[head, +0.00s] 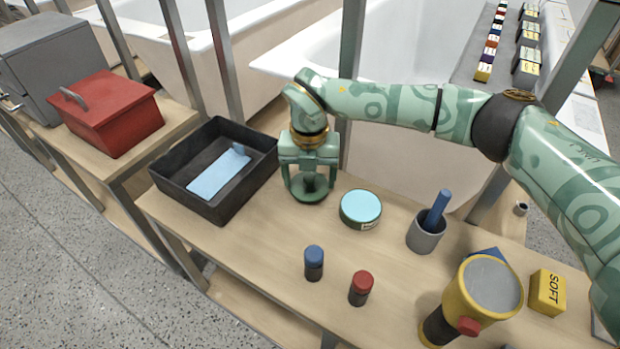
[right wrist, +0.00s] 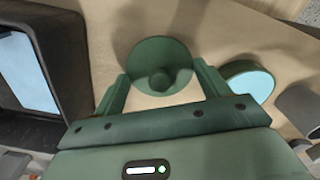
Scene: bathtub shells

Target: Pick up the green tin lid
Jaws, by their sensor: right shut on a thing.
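The green tin lid (head: 308,197), a round disc with a knob in its middle, is at my right gripper (head: 309,178), just left of the tin. My right gripper's two fingers are shut on the lid. In the right wrist view the lid (right wrist: 160,52) shows between the fingertips of the gripper (right wrist: 162,82), its knob towards the camera. Whether the lid touches the bench is hard to tell. The round green tin (head: 360,209) with a light blue top stands right of it; it also shows in the right wrist view (right wrist: 249,82). My left gripper is not in view.
A black tray (head: 165,182) holding a light blue piece stands left of the lid. A blue-topped jar (head: 314,262), a red-topped jar (head: 360,288), a grey mortar with blue pestle (head: 425,235) and a yellow lamp-like object (head: 468,300) stand nearer and right.

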